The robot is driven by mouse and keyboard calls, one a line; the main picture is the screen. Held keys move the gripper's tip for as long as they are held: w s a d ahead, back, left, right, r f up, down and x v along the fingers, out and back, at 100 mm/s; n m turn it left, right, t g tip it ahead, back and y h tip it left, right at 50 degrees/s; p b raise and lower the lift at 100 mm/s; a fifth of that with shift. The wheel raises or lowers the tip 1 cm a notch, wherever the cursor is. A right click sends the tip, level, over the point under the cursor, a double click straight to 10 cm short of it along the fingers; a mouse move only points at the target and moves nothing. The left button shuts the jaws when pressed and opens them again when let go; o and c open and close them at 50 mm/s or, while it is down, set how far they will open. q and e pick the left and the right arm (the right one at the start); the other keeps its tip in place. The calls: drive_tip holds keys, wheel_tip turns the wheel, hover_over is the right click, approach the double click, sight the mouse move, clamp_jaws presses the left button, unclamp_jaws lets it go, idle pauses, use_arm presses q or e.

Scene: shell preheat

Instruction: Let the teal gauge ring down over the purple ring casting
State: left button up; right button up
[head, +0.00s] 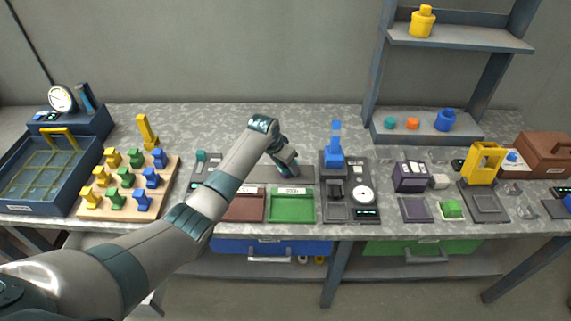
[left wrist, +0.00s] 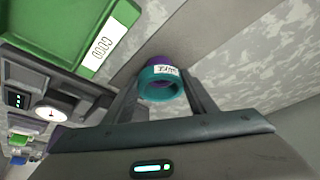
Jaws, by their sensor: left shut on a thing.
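The teal gauge ring (left wrist: 160,88), with a white label on its rim, is between the two fingers of my left gripper (left wrist: 163,80) in the left wrist view. The gripper is shut on it. The purple ring casting (left wrist: 154,62) shows as a small patch just beyond the teal ring, mostly hidden by it. I cannot tell whether the two touch or how far the ring is around the casting. In the head view my left gripper (head: 289,170) points down behind the green tray, and its own body hides the ring and casting. My right gripper is not in view.
The green tray (head: 292,209) and a dark red tray (head: 245,208) lie in front of the gripper. A dial station (head: 338,212) with a blue part stands to the right. A board of coloured pieces (head: 90,213) is at left. The counter behind is clear.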

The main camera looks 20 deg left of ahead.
use_arm(q)
drive_tip(key=shift+s+a+f, duration=0.2)
drive_tip(key=shift+s+f, duration=0.4)
drive_tip(key=shift+f, duration=0.25)
drive_tip(key=o, duration=1.5)
drive_tip(key=shift+o, duration=1.4)
drive_tip(key=shift+w+a+p, duration=0.1)
drive_tip(key=shift+p, duration=0.2)
drive_tip(key=shift+w+g, duration=0.2)
drive_tip(key=shift+g, duration=0.1)
drive_tip(key=shift+r, duration=0.3)
drive_tip(key=shift+s+a+r, duration=0.1)
drive_tip(key=shift+s+r, duration=0.05)
drive_tip(key=shift+r, duration=0.55)
drive_tip(key=b+v, duration=0.3)
drive_tip(key=v, duration=1.2)
drive_tip(key=shift+s, duration=0.3)
drive_tip(key=shift+a, duration=0.1)
